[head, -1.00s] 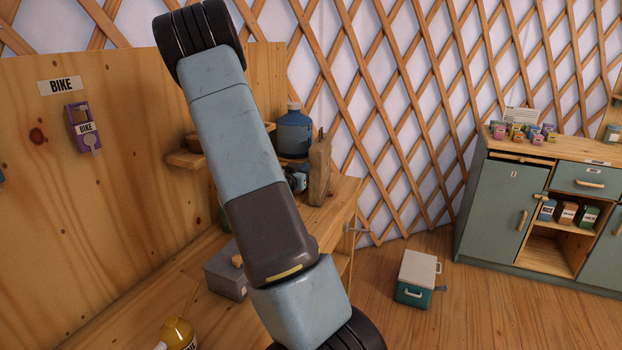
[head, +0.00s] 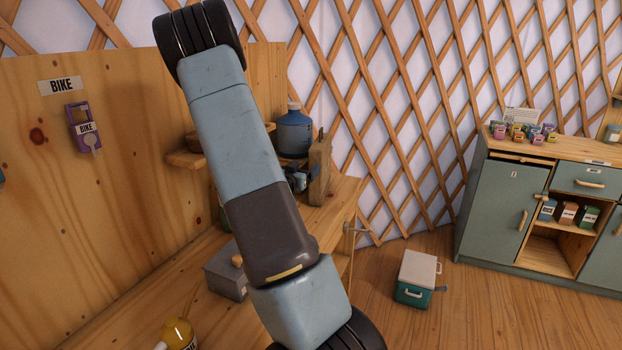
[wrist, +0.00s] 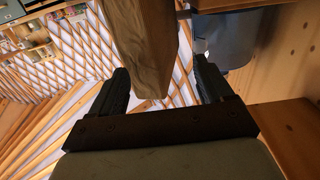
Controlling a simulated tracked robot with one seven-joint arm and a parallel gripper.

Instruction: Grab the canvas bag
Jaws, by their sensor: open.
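The canvas bag (head: 320,168) is a tall tan shape with a dark piece at its top. It stands upright at the far end of the wooden bench in the head view. In the wrist view the bag (wrist: 143,40) reaches in from the top between the two dark fingers. My gripper (wrist: 161,66) is open, with a finger on each side of the bag and gaps showing beside it. In the head view my gripper (head: 301,179) shows small at the bag's left side, partly behind my arm. My arm hides part of the bench.
A blue jug (head: 294,132) stands just behind the bag; it also shows in the wrist view (wrist: 226,38). A grey box (head: 226,272) and a yellow oil can (head: 178,334) are nearer on the bench. A teal cooler (head: 416,279) sits on the open floor.

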